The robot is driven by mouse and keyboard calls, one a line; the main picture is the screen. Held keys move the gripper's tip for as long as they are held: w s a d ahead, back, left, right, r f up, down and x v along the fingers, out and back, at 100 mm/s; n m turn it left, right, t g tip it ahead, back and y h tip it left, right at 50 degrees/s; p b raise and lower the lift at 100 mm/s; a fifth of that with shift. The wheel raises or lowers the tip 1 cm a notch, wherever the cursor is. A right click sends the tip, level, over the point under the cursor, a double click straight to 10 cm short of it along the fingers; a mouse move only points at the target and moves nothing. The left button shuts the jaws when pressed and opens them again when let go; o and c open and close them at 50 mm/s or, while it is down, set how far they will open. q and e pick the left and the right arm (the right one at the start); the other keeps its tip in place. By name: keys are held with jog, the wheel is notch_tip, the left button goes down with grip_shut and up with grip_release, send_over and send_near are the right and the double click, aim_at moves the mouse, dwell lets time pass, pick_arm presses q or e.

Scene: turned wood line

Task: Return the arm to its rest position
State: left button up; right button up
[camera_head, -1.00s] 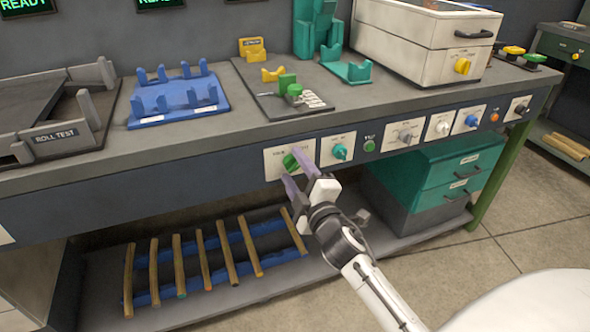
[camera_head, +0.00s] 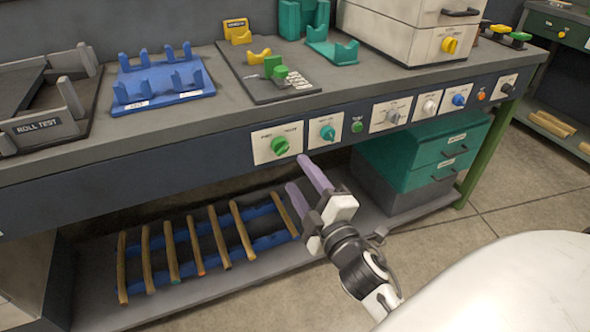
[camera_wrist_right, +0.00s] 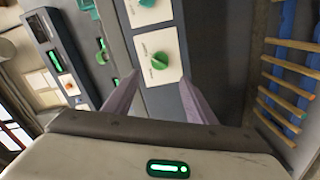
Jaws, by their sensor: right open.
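My right gripper (camera_head: 305,174) is open and empty, with two pale purple fingers. It is in front of the bench's front panel, below and to the right of the left-most green knob (camera_head: 280,146). The fingers are apart from the knob in the head view. In the right wrist view the same green knob (camera_wrist_right: 159,61) shows on its white plate beyond the open fingers (camera_wrist_right: 157,95). A teal knob (camera_head: 327,132) sits to its right on the panel. My left gripper is not in view.
The bench top (camera_head: 230,115) carries a blue rack (camera_head: 160,85), a roll test fixture (camera_head: 40,128) and a white box (camera_head: 400,35). The lower shelf (camera_head: 100,300) holds several wooden rods on blue rails. A teal drawer unit (camera_head: 430,150) stands right of the gripper. Floor is clear at right.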

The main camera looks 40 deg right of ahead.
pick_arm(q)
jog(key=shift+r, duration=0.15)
pick_arm(e)
jog(key=shift+s, duration=0.1)
dwell(0.3)
pick_arm(q)
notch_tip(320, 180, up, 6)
jog(key=p, duration=0.8)
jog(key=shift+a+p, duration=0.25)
jog(key=shift+p, duration=0.05)
pick_arm(e)
jog(key=s+a+f+m+g+y, duration=0.6)
jog(key=s+a+f+m+g, duration=0.3)
jog(key=s+a+f, duration=0.7)
jog(key=shift+s+a+f+y, duration=0.35)
jog(key=shift+s+a, duration=0.15)
jog(key=shift+s, duration=0.3)
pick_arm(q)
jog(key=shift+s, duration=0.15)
